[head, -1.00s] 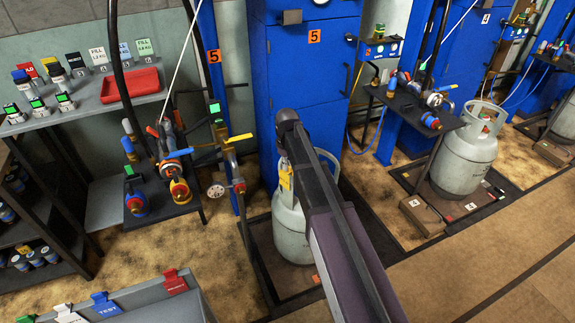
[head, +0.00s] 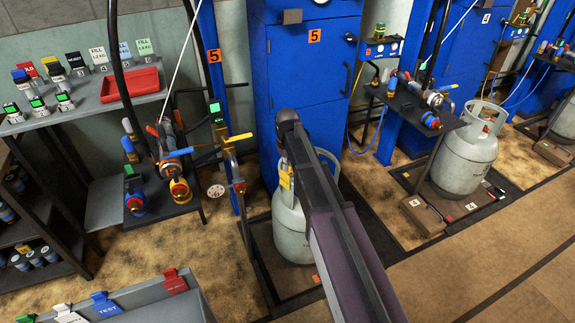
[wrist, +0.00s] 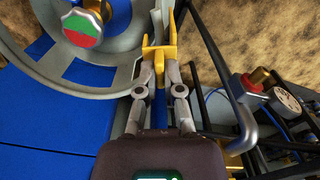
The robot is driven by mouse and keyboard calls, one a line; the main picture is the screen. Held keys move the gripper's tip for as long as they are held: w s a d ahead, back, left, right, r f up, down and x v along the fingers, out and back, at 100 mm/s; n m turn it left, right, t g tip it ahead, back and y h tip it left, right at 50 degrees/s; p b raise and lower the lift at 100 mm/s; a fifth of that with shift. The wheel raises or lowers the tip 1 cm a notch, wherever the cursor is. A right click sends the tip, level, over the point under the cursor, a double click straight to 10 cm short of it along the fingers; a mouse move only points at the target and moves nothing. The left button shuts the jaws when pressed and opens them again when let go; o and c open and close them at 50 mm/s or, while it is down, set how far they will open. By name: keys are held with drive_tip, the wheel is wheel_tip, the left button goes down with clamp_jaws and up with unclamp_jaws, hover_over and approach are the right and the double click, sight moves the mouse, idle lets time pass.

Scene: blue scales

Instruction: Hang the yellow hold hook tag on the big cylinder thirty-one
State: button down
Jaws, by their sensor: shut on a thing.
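The yellow hook tag (head: 286,180) hangs upright beside the collar of a big grey cylinder (head: 290,235) below the blue cabinet marked 5. My gripper (wrist: 159,78) is shut on the yellow tag (wrist: 159,52) in the wrist view. The tag's forked end stands at the right edge of the cylinder's round collar (wrist: 113,83). I cannot tell whether the hook is over the collar rim or just beside it. In the head view my arm hides much of the gripper and part of the cylinder. The cylinder's number is not readable.
A red and green valve handle (wrist: 82,28) sits inside the collar. A grey bent bar (wrist: 236,105) and a gauge (wrist: 287,97) are close on the right. A blue cabinet (head: 305,80) rises behind. Another grey cylinder (head: 463,160) stands at the right.

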sight(287, 173)
drive_tip(key=shift+f+b, duration=1.05)
idle(0.6)
drive_tip(key=shift+s+f+b, duration=0.25)
drive_tip(key=shift+f+b, duration=0.45)
drive_tip(key=shift+b, duration=0.25)
drive_tip(key=shift+w+f, duration=0.3)
drive_tip(key=shift+f, duration=0.15)
drive_tip(key=shift+s+r, duration=0.1)
drive_tip(key=shift+r, duration=0.05)
drive_tip(key=c, duration=0.7)
unclamp_jaws()
drive_tip(key=shift+r, duration=0.1)
